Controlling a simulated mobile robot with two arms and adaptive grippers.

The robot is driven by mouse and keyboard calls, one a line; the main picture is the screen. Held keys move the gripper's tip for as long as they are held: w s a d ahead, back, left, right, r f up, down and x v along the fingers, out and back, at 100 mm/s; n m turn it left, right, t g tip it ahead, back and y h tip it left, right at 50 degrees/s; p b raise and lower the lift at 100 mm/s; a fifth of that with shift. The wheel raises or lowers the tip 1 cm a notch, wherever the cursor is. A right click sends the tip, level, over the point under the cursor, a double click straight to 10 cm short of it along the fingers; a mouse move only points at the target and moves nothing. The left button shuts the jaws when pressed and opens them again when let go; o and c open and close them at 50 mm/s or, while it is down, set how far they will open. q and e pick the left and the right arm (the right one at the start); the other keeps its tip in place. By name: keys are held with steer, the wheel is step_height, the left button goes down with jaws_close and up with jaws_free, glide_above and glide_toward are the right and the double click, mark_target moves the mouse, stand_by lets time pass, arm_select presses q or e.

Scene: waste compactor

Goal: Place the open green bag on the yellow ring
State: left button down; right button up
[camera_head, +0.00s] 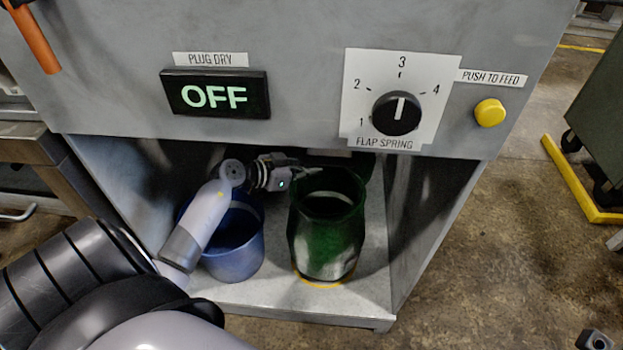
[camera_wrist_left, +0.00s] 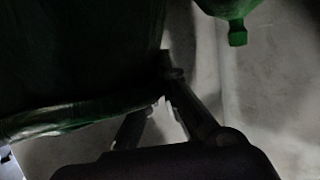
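The open green bag (camera_head: 328,235) stands upright under the machine panel, its mouth facing up. Part of a yellow ring (camera_head: 318,284) shows around the front of its foot; the rest is hidden by the bag. My left gripper (camera_head: 312,178) is at the bag's upper left rim. In the left wrist view the fingers (camera_wrist_left: 163,90) converge at the edge of the green bag (camera_wrist_left: 75,70) and appear shut on it, though that view is dark.
A blue bucket (camera_head: 235,248) stands left of the bag, beneath my left arm. The machine's front panel (camera_head: 300,125) overhangs both. Another green object (camera_wrist_left: 232,12) hangs at the top of the left wrist view. The shelf's front edge (camera_head: 300,315) is clear.

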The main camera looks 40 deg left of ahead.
arm_select(q)
step_height(320, 180, down, 2)
steer(key=shift+b, duration=0.6)
steer(key=shift+f, duration=0.45)
steer(key=shift+r, duration=0.1)
steer(key=c, duration=1.8)
jaws_free()
